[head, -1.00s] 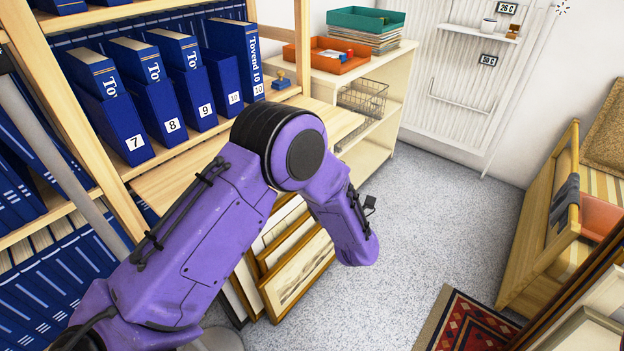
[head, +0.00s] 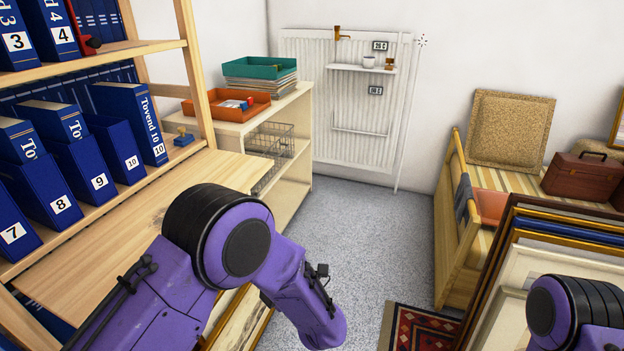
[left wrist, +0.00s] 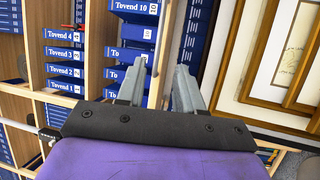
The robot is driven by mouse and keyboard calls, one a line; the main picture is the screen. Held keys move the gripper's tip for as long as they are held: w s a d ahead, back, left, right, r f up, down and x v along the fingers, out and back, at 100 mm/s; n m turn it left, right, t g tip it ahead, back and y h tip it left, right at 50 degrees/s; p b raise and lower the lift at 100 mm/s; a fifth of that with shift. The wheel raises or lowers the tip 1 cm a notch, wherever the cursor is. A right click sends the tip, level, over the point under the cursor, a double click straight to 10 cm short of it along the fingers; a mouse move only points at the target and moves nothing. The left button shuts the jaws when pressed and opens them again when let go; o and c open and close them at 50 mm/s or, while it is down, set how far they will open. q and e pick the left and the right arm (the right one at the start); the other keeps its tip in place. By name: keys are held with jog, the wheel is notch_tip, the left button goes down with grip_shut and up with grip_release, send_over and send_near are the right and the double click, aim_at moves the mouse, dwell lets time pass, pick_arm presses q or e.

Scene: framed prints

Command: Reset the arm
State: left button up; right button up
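My left arm (head: 230,250) comes in from the lower left in the head view, bent at a black-ringed joint, its forearm pointing down and right. Its gripper is out of sight there. In the left wrist view my left gripper (left wrist: 160,85) has its two grey fingers apart, with nothing between them. It faces the shelf of blue binders (left wrist: 130,40). Part of my right arm (head: 575,310) shows at the lower right of the head view; its gripper is outside the picture.
A wooden shelf board (head: 130,225) lies close to my left arm. Framed prints (head: 530,260) lean at the right, beside a striped bench (head: 450,260). A low cabinet (head: 290,165) with an orange tray (head: 228,105) stands behind. The grey speckled floor (head: 365,235) between is clear.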

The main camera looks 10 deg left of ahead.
pick_arm(q)
notch_tip(320, 180, down, 10)
jog(key=m+t+h, duration=0.4)
jog(key=m+h, duration=0.6)
jog(key=m, duration=0.5)
jog(key=s+a+f+m+g+h, duration=0.4)
jog(key=s+f+m+g, duration=0.25)
jog(key=s+f, duration=0.75)
jog(key=s+a+f+g+p, duration=0.1)
jog(key=s+a+g, duration=0.1)
jog(key=s, duration=0.6)
jog(key=s+a+f+g+p, duration=0.1)
jog(key=s+a+g, duration=0.15)
jog(key=s, duration=0.45)
notch_tip(320, 180, up, 11)
jog(key=p, duration=1)
jog(key=shift+w+d+f, duration=0.2)
